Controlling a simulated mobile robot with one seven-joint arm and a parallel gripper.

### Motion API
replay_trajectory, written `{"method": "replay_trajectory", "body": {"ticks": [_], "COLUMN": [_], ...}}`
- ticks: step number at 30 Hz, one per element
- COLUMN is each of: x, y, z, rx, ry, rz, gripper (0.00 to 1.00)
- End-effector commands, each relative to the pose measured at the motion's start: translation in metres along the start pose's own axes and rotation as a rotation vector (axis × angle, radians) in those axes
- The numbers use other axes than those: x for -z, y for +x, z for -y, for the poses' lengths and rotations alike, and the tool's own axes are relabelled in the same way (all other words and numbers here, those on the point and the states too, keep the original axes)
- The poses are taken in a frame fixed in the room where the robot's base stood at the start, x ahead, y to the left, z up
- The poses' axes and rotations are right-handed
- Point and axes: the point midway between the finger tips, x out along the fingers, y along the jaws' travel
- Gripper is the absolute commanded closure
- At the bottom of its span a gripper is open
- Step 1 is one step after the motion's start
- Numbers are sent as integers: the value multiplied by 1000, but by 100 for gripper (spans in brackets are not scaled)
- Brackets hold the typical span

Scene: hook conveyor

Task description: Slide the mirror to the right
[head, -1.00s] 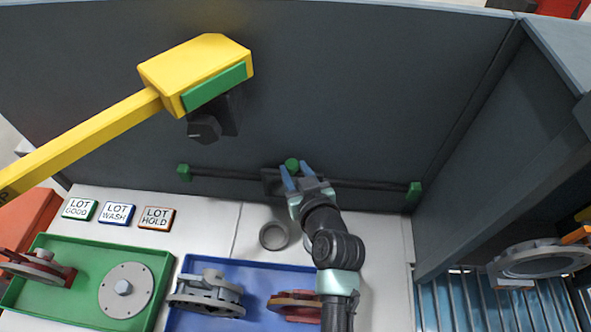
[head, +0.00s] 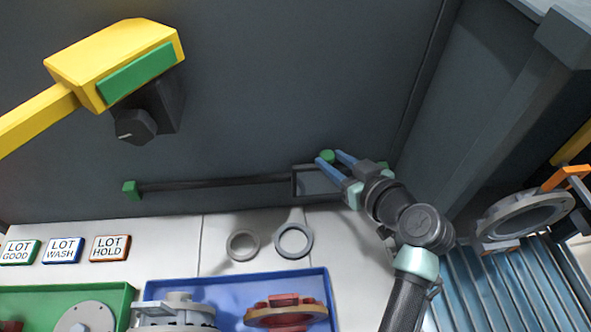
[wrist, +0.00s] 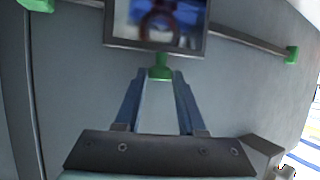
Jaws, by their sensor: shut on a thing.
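The mirror (head: 312,183) is a small dark-framed panel on a dark rail (head: 215,184) along the grey wall, near the rail's right end. A green knob (head: 326,156) stands at its upper edge. My gripper (head: 329,158) has its blue fingers shut on this knob. In the wrist view the mirror (wrist: 155,22) shows a blurred reflection, and the green knob (wrist: 160,68) sits between my fingertips (wrist: 160,76). A green end block (head: 129,190) marks the rail's left end.
A yellow arm with a boxy head (head: 115,65) hangs at the upper left. A blue tray (head: 240,285) with parts, a grey cup (head: 243,245) and a ring (head: 294,240) lie below the rail. A dark side wall (head: 480,110) stands to the right.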

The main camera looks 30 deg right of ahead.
Motion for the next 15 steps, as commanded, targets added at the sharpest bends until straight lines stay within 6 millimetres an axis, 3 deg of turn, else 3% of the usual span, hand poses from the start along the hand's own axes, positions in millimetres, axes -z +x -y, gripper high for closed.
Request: {"method": "replay_trajectory", "body": {"ticks": [1, 6, 15], "x": [-5, -8, -9], "y": [-3, -12, -18], "z": [-12, -35, -47], "rx": [-4, -1, 1], "ry": [3, 3, 1], "rz": [-1, 2, 4], "gripper": [100, 100, 100]}}
